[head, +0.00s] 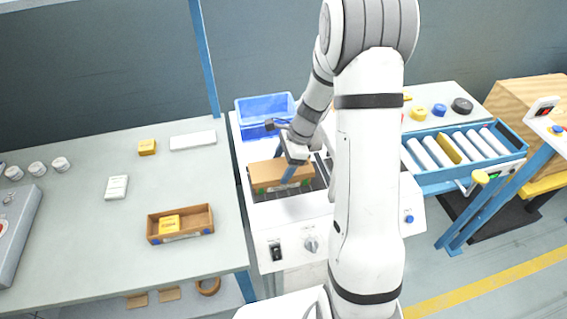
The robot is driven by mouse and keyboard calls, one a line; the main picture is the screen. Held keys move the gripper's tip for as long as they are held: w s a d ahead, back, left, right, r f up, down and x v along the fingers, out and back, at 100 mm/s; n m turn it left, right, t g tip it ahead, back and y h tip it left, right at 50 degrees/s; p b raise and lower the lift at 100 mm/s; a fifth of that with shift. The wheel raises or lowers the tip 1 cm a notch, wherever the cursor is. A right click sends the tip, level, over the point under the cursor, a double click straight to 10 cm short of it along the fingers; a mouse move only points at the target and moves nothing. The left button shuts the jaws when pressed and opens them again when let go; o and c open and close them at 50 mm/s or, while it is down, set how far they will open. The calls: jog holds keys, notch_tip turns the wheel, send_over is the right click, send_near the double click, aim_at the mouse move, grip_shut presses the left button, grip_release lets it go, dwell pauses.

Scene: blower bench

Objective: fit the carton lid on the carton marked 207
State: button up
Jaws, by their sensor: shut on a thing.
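A brown, box-shaped cardboard piece (266,174), which looks like the carton lid, is over the dark grille of the white blower bench. Green marks show near its front corners. My gripper (290,174) reaches down onto its right half and is shut on it. The fingers cover part of its top and front. I cannot tell whether a carton is under it or whether it touches the grille. No number 207 can be read in the head view.
A blue bin (264,106) stands behind the grille. The left table (80,235) holds a wooden tray (153,229) with a yellow box, a white box (116,187) and another yellow box (147,147). A blue-framed roller conveyor (470,174) is at right.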

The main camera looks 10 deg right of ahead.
jog(key=shift+f, duration=0.45)
jog(key=o, duration=1)
jog(key=shift+r, duration=0.55)
jog(key=v, duration=1.2)
jog(key=s+a+r+n+t+h, duration=0.1)
jog(key=s+r+n, duration=0.2)
jog(key=s+n, duration=0.3)
jog(key=s+a+r+n+t+h, duration=0.1)
jog(key=s+r+n+h, duration=0.1)
jog(key=s+n, duration=0.4)
jog(key=s+a+r+n+t+h, duration=0.1)
jog(key=s+a+r+n, duration=0.1)
jog(key=s+n, duration=0.4)
jog(key=shift+s+r, duration=0.25)
jog(key=shift+s, duration=0.35)
jog(key=shift+s+r, duration=0.25)
jog(key=shift+s, duration=0.3)
jog(key=shift+s+r, duration=0.3)
jog(key=shift+s, duration=0.3)
